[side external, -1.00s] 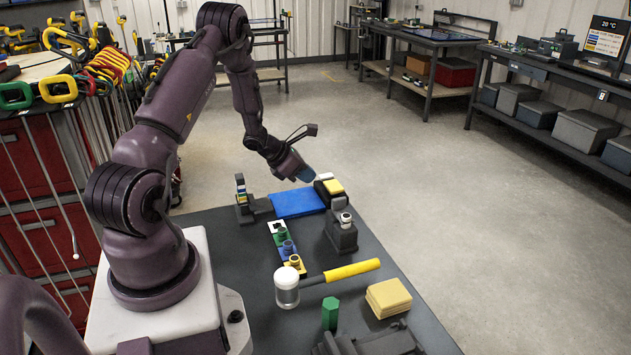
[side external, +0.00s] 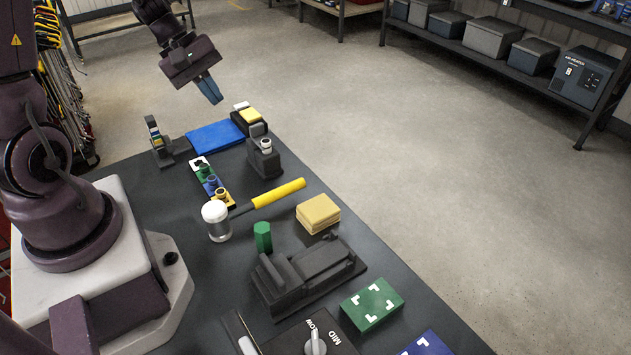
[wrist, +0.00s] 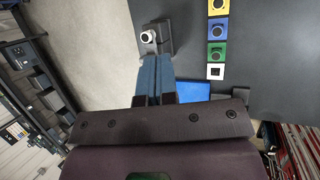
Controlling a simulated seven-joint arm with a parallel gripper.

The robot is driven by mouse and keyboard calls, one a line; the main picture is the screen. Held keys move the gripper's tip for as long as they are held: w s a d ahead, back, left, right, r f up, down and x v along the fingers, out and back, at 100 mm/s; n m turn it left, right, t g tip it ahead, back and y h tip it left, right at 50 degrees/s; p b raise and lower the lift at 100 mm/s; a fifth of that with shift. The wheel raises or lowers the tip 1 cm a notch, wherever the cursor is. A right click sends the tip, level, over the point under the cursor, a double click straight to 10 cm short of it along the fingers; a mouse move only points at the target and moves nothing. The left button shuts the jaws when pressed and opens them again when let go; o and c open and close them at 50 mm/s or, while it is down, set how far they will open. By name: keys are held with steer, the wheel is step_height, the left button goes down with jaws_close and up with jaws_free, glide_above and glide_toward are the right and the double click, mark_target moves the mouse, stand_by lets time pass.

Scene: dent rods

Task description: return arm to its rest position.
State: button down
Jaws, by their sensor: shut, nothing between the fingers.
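My gripper (side external: 211,90) hangs in the air above the far end of the dark table (side external: 375,257), over the floor side of the blue mat (side external: 215,137) in the side view. Its blue fingers (wrist: 158,75) are together with nothing between them, and they point down. In the wrist view the fingers lie beside a dark block with a white-ringed top (wrist: 148,37), and the blue mat (wrist: 193,90) shows partly behind the gripper body. My gripper touches nothing that I can see.
On the table are a yellow-handled mallet (side external: 278,193), a strip of coloured squares (side external: 211,182), a dark block with a ring (side external: 264,158), tan pads (side external: 318,213), a green hexagonal piece (side external: 262,236), a black fixture (side external: 305,274) and a green plate (side external: 371,304). The air around the gripper is clear.

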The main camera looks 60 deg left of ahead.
steer(key=s+d+r+m+t+y, duration=0.1)
steer(key=s+d+r+m+y, duration=0.1)
steer(key=s+d+r+m, duration=0.2)
steer(key=s+d+r+m+y, duration=0.2)
steer(key=s+d+r+m, duration=0.1)
steer(key=d+r+m, duration=0.7)
steer(key=d+m, duration=0.1)
steer(key=m, duration=0.2)
steer(key=shift+s+d+r+t, duration=0.3)
steer(key=shift+s+d+t, duration=0.05)
steer(key=shift+s+t, duration=0.05)
